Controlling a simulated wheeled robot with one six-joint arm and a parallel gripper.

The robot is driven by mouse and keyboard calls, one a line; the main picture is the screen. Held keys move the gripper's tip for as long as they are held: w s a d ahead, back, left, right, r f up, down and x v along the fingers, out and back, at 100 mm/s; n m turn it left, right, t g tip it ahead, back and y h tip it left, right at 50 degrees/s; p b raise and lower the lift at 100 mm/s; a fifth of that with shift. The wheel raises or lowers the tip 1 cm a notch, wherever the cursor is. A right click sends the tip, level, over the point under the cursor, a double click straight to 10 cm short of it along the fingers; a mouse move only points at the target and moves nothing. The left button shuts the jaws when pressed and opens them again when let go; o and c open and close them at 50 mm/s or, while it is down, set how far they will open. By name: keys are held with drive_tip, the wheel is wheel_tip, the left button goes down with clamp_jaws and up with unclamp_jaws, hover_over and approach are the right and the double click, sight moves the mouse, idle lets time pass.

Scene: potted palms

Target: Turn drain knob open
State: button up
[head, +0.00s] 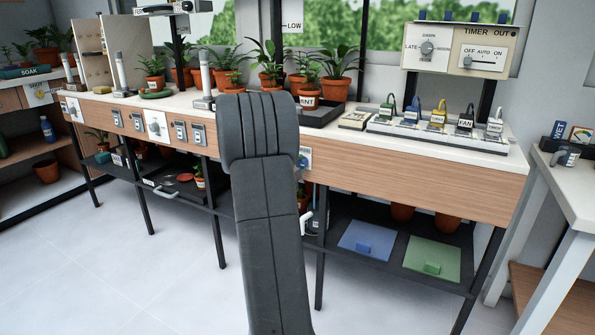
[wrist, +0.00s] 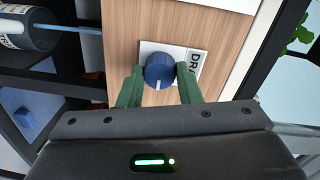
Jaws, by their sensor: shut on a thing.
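The drain knob (wrist: 159,70) is a round blue knob with a white pointer line. It sits on a white plate (wrist: 187,53) lettered "DRA", the rest hidden, on the bench's wooden front. In the wrist view my gripper (wrist: 160,77) has its two green fingers on either side of the knob, shut on it. The white line points toward my gripper's palm. In the head view my dark arm covers the gripper and most of the knob; part of the plate (head: 306,157) shows just right of the arm.
The bench top (head: 350,128) holds potted palms (head: 340,66) and a row of labelled plugs (head: 438,118). Below are a shelf with a blue panel (head: 368,239) and a green panel (head: 432,258). The floor in front is clear.

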drive_tip(key=shift+m, duration=0.3)
drive_tip(key=o, duration=1)
drive_tip(key=shift+c, duration=0.2)
drive_tip(key=p+v, duration=0.3)
drive_tip(key=v, duration=1)
drive_tip(key=shift+s+a, duration=0.25)
drive_tip(key=shift+s, duration=0.1)
drive_tip(key=shift+w+d, duration=0.1)
drive_tip(key=b+x, duration=0.3)
drive_tip(key=x, duration=0.9)
drive_tip(key=shift+w, duration=0.1)
drive_tip(key=shift+w+d, duration=0.35)
drive_tip(key=shift+w, duration=0.3)
